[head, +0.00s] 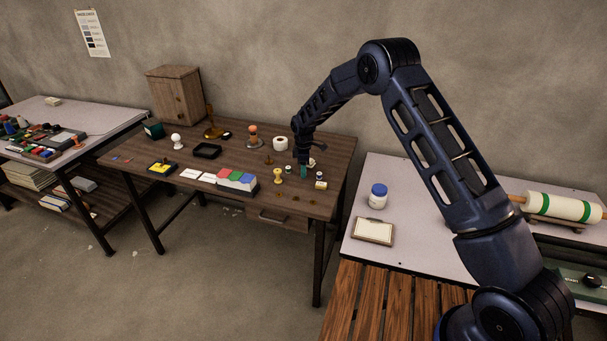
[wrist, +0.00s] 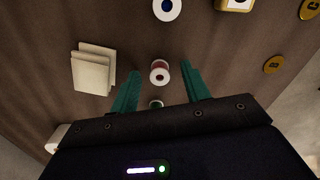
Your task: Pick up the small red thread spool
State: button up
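The small red thread spool (wrist: 159,76) shows in the wrist view, with pale flanges, a red band and a dark centre hole. It lies between the lines of my gripper's two teal fingers (wrist: 160,69), with a visible gap on both sides. The fingers are spread and hold nothing. I cannot tell how far above the spool they are. In the head view my gripper (head: 303,171) hangs over the right part of the wooden table (head: 225,145); I cannot make out the red spool there.
In the wrist view a green spool (wrist: 156,104) is partly hidden near my gripper's base. A blue spool (wrist: 166,8) lies beyond the fingertips, and folded pale cloth (wrist: 93,70) lies to the left. Round yellow tokens (wrist: 273,64) lie to the right.

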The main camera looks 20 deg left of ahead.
grip_shut()
